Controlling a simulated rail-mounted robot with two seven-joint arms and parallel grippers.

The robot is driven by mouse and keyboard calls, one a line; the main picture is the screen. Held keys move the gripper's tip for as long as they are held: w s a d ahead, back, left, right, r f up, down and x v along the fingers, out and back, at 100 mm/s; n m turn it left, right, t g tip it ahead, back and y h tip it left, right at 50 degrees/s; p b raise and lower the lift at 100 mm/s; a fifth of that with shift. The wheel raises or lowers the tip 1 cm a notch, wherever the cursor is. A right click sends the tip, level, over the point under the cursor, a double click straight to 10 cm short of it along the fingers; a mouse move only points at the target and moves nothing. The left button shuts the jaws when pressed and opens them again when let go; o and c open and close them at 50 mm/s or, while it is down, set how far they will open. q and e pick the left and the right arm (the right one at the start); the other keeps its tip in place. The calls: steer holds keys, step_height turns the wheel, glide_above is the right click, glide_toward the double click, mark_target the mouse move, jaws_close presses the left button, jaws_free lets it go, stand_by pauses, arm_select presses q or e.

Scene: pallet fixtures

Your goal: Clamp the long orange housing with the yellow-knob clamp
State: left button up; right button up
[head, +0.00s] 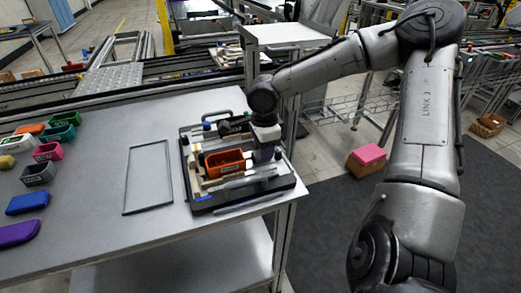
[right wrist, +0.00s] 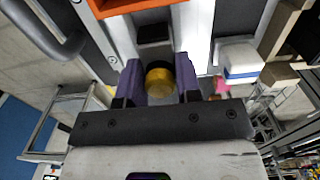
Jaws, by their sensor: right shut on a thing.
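The long orange housing (head: 225,164) sits in the dark pallet fixture (head: 240,197) on the table; part of it also shows at the top of the right wrist view (right wrist: 120,5). The yellow-knob clamp (right wrist: 159,80) shows its knob between the two purple fingers of my right gripper (right wrist: 160,72). The gripper is shut on the knob, beside the housing. In the head view my right gripper (head: 264,151) stands over the right side of the fixture and hides the knob. My left gripper is in neither view.
A thin empty frame (head: 149,190) lies left of the fixture. A pink-topped box (head: 369,154) is on the floor. The table's front middle is clear.

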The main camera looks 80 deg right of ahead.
steer(key=shift+c, duration=0.5)
steer(key=shift+w+a+p, duration=0.15)
steer(key=shift+w+p, duration=0.05)
steer(key=shift+p, duration=0.1)
steer(key=shift+w+a+p, duration=0.55)
steer(key=shift+w, duration=0.25)
steer(key=o, duration=0.4)
steer(key=shift+w+a, duration=0.1)
steer(key=o, duration=0.3)
